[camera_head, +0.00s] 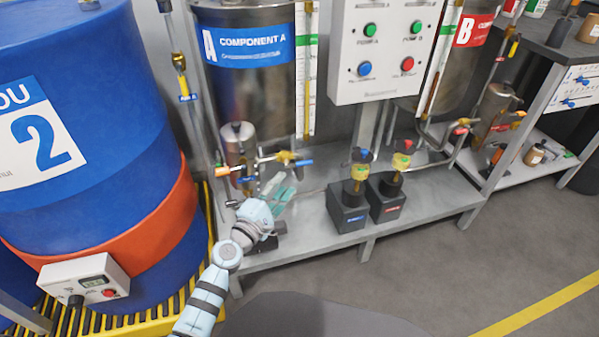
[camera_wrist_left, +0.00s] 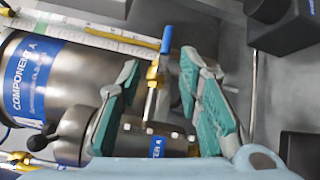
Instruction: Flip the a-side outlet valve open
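The A-side tank (camera_head: 247,50) carries a blue "COMPONENT A" label and also shows at the left of the wrist view (camera_wrist_left: 75,85). Below it in the head view is a brass valve (camera_head: 285,157) with a blue-tipped lever (camera_head: 303,163). In the left wrist view the brass valve (camera_wrist_left: 153,73) shows between my fingers, its blue lever grip (camera_wrist_left: 167,38) pointing up in the picture. My left gripper (camera_head: 282,187) is open, its teal pads spread on either side; it also shows in the wrist view (camera_wrist_left: 160,75). I see no clear contact. My right gripper is out of view.
Two black pump blocks (camera_head: 346,208) (camera_head: 388,203) stand on the grey bench (camera_head: 310,235) to the right. A control box (camera_head: 384,50) hangs above. A blue drum (camera_head: 90,130) stands close at left.

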